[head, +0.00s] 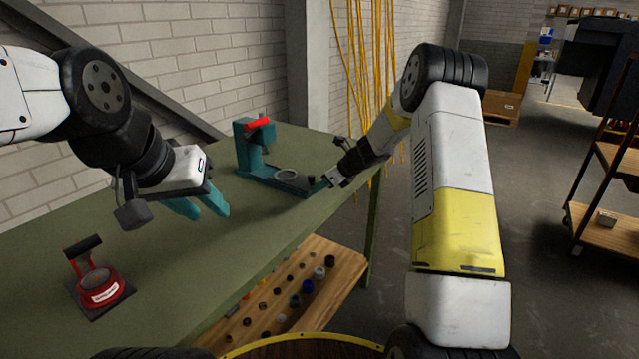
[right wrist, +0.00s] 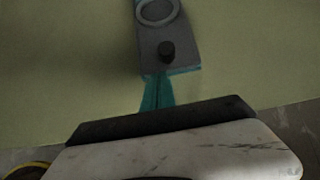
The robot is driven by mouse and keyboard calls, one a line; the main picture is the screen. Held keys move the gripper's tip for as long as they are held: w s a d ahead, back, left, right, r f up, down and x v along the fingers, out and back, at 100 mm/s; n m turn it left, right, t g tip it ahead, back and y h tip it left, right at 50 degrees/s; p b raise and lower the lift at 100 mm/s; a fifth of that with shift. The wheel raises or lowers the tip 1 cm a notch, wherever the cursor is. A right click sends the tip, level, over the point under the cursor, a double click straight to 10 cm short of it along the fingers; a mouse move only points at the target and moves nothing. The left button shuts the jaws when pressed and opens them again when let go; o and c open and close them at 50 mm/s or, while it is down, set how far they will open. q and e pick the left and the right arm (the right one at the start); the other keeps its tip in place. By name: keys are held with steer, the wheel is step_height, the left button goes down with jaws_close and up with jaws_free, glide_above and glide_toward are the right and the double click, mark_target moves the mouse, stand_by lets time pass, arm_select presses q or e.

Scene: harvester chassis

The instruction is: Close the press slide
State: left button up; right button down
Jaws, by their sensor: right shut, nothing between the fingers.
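The teal press (head: 243,148) with a red top part stands at the far end of the green table. Its slide (head: 296,184) extends toward the table's right edge, carrying a pale ring (head: 286,174) and a black knob (head: 311,180). In the right wrist view the slide (right wrist: 150,48) shows its ring and knob. My right gripper (head: 322,185) is shut and empty at the slide's outer end; its teal fingertips (right wrist: 157,80) are at the end edge below the knob, though contact cannot be told for sure. My left gripper (head: 206,210) is open and empty above the table.
A red round device with a black handle (head: 98,286) stands at the table's near left. The green table (head: 190,270) is clear between it and the press. A wooden shelf (head: 345,267) with several small parts sits below the table edge. A brick wall is behind.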

mark_target(291, 181)
steer(key=w+a, duration=0.4)
steer(key=a, duration=0.1)
steer(key=w+a, duration=0.2)
steer(key=shift+a, duration=0.35)
